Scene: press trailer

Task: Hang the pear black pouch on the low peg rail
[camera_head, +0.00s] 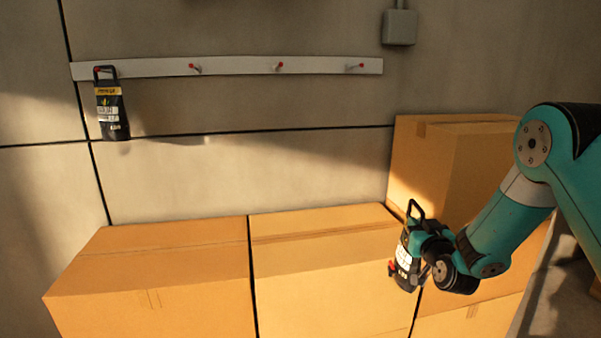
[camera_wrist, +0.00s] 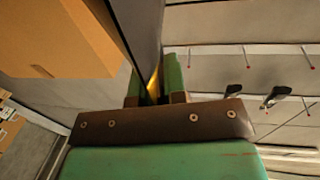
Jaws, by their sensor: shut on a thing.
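A black pouch (camera_head: 403,255) with a pale label and a black loop handle at its top is in my gripper (camera_head: 417,258), at the right of the head view. It is nearly upright, tilted a little, in front of the boxes and clear of the wall. In the wrist view my gripper (camera_wrist: 157,88) is shut on the pouch, which shows as a dark grey face (camera_wrist: 142,30). The pale peg rail (camera_head: 235,66) with red-tipped pegs runs along the wall at upper left. Its three right-hand pegs are bare.
Another black pouch (camera_head: 112,112) with a yellow band hangs from the leftmost peg. Cardboard boxes (camera_head: 160,285) stand below the rail, with a taller box (camera_head: 455,170) at right. Dark things (camera_wrist: 276,95) hang near pegs in the wrist view. A grey wall box (camera_head: 399,27) is right of the rail.

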